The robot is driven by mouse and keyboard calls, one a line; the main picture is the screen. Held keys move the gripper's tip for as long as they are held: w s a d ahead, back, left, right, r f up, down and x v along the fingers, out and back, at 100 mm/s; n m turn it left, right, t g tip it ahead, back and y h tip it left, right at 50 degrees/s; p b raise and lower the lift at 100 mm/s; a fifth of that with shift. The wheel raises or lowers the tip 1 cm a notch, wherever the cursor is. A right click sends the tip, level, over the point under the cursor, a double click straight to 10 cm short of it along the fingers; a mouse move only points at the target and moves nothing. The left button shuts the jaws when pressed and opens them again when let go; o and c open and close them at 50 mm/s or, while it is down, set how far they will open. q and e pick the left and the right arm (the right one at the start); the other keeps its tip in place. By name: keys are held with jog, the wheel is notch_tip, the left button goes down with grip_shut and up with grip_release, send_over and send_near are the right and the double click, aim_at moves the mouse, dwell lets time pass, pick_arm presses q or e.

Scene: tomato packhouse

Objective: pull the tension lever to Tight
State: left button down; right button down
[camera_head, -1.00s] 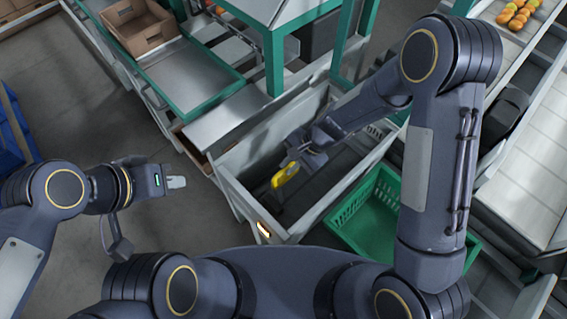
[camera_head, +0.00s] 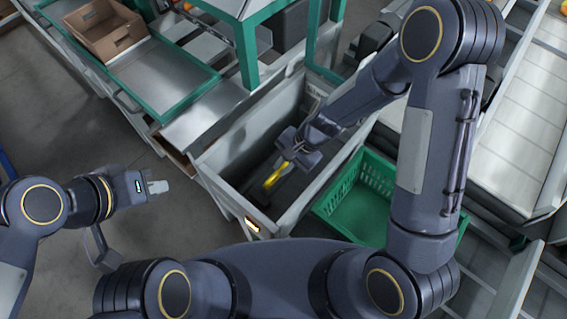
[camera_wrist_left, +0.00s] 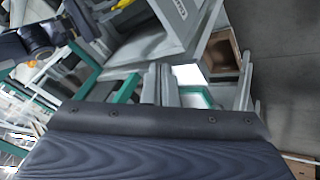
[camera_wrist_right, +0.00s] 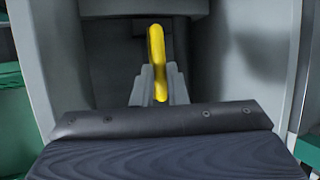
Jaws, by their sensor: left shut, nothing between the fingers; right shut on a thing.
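The yellow tension lever (camera_head: 275,177) stands inside an open grey bay in the middle of the head view. My right gripper (camera_head: 289,158) reaches down into the bay and is shut on the lever. In the right wrist view the lever (camera_wrist_right: 157,60) rises between the two fingers (camera_wrist_right: 159,88) and stands out beyond them. The lever's base and any Tight marking cannot be made out. My left gripper (camera_head: 158,187) is shut and empty, out over the floor to the left of the bay.
The bay's grey walls (camera_head: 238,202) surround my right gripper closely. A green crate (camera_head: 352,212) stands just right of the bay. A brown carton (camera_head: 104,30) sits on the green-framed bench at upper left. Bare floor lies around my left gripper.

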pick_arm(q)
jog(key=w+d+f+n+g, duration=0.4)
jog(key=w+n, duration=0.4)
jog(key=n, duration=0.2)
jog(key=w+d+f+n+g, duration=0.3)
jog(key=w+d+n, duration=0.1)
jog(key=w+n, duration=0.45)
jog(key=s+d+f+n+g, duration=0.1)
jog(key=d+f+n, duration=0.2)
jog(key=d+f, duration=0.2)
jog(key=s+d+f+n, duration=0.1)
jog(key=d+f+n, duration=0.3)
jog(key=f, duration=0.6)
jog(key=shift+s+d+f+g+y, duration=0.3)
jog(key=shift+s+d+g, duration=0.05)
jog(key=shift+g, duration=0.05)
